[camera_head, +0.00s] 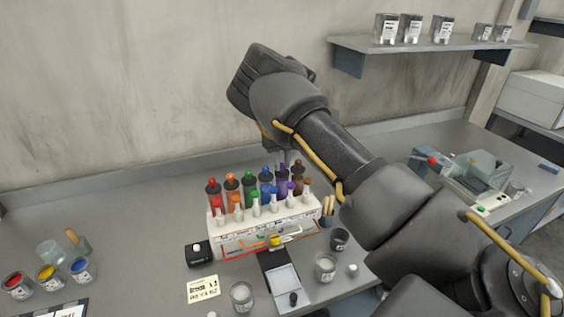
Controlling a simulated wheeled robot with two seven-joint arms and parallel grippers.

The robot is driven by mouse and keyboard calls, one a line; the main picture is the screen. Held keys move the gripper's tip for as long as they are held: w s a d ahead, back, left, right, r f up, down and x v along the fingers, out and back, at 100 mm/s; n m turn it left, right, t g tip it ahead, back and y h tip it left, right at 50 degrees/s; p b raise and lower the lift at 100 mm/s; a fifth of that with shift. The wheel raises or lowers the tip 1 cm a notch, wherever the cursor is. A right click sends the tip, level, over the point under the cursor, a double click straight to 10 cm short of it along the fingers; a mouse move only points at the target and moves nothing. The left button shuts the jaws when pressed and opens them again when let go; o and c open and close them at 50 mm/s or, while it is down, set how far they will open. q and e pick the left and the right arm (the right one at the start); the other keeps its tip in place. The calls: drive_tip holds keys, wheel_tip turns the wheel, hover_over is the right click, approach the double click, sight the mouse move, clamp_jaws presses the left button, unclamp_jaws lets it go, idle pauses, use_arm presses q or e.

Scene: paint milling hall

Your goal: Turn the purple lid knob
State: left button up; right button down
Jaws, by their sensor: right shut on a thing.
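A row of bottles with coloured bodies and lids stands in a white rack on the bench. The purple bottle (283,182) is towards the right of the row, between a blue bottle (266,188) and a brown one (305,187). My right arm reaches in from the right and bends down behind the row. My right gripper (283,158) points down at the top of the purple bottle and is shut on its lid knob. The knob is mostly hidden by the fingers, so its turn angle cannot be read. My left gripper is not in view.
The white rack (256,228) has small white-capped bottles along its front. Red, yellow and blue paint jars (47,274) stand at the left. A black box (198,253), glass jars and a scale (287,277) are in front. A wall shelf (430,47) is above right.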

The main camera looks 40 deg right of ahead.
sight(282, 164)
idle(0.4)
drive_tip(key=c, duration=1.3)
unclamp_jaws()
drive_tip(key=shift+w+r, duration=0.1)
drive_tip(key=shift+r, duration=0.2)
drive_tip(key=shift+r+b, duration=1.1)
drive_tip(key=shift+r, duration=4.05)
